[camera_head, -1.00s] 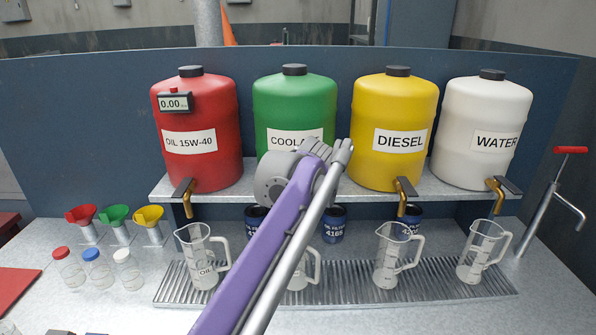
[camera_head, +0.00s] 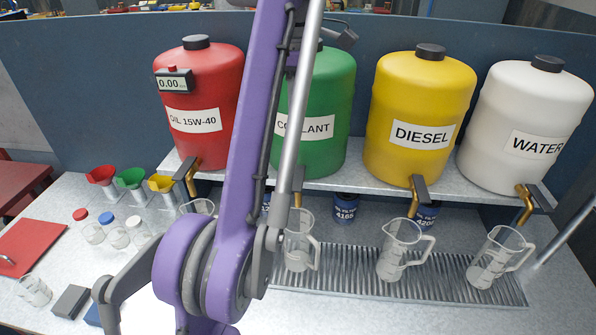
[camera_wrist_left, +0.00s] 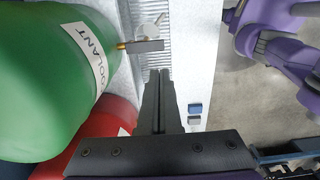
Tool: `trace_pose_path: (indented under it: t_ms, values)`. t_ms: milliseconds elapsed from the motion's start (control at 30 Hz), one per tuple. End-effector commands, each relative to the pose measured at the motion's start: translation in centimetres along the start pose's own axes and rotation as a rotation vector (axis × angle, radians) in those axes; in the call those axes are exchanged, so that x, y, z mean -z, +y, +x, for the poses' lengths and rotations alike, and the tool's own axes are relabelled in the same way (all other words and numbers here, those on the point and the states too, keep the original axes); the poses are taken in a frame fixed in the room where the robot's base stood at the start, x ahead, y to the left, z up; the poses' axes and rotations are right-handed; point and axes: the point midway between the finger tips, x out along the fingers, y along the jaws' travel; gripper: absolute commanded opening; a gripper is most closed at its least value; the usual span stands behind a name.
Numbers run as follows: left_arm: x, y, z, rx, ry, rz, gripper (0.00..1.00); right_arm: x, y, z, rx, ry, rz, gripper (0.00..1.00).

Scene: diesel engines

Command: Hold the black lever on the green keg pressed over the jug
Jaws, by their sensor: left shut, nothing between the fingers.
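The green keg (camera_head: 322,95), labelled COOLANT, stands on the shelf, partly hidden behind my left arm in the head view. It fills the left of the left wrist view (camera_wrist_left: 45,75). Its dark lever (camera_wrist_left: 143,46) and brass tap show there; in the head view my arm hides the lever. The clear jug (camera_head: 300,248) stands below that tap, and its pale top shows beyond the lever in the wrist view. My left gripper (camera_wrist_left: 161,74) is shut and empty, its fingertips pointing toward the lever with a gap visible in the picture. My right gripper is not in view.
Red (camera_head: 199,100), yellow (camera_head: 418,110) and white (camera_head: 525,120) kegs share the shelf. More jugs stand on the drip grate (camera_head: 450,290). Coloured funnels (camera_head: 130,178) and small capped bottles stand at the left.

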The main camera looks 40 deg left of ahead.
Motion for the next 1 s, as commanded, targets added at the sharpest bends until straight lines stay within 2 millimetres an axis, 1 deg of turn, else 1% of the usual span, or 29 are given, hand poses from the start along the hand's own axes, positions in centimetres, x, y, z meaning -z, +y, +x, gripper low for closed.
trace_pose_path:
  t_ms: [133,233,367,433,600,700,800,900,1000]
  values:
    - [0.0,0.0,0.4,0.001,0.001,0.002,0.00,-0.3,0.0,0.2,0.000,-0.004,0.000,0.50]
    - [0.0,0.0,1.6,0.003,0.003,0.002,0.00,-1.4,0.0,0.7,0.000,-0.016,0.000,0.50]
    - [0.0,-0.1,4.3,0.005,0.004,0.003,0.00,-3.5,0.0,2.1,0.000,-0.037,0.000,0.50]
    - [0.0,-0.1,5.9,0.005,0.003,0.003,0.00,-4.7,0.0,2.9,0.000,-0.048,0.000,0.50]
    - [0.0,-0.1,9.4,0.002,0.002,0.003,0.00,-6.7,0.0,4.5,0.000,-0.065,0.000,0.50]
    - [0.0,0.0,11.2,0.001,0.001,0.003,0.00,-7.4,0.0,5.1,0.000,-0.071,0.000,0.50]
    - [0.0,0.0,12.5,0.000,0.001,0.003,0.00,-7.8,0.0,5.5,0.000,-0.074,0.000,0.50]
    - [0.0,0.0,13.4,-0.001,0.000,0.003,0.00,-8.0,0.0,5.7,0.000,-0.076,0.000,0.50]
    - [0.0,0.0,13.8,-0.001,0.000,0.003,0.00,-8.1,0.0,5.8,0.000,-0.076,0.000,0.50]
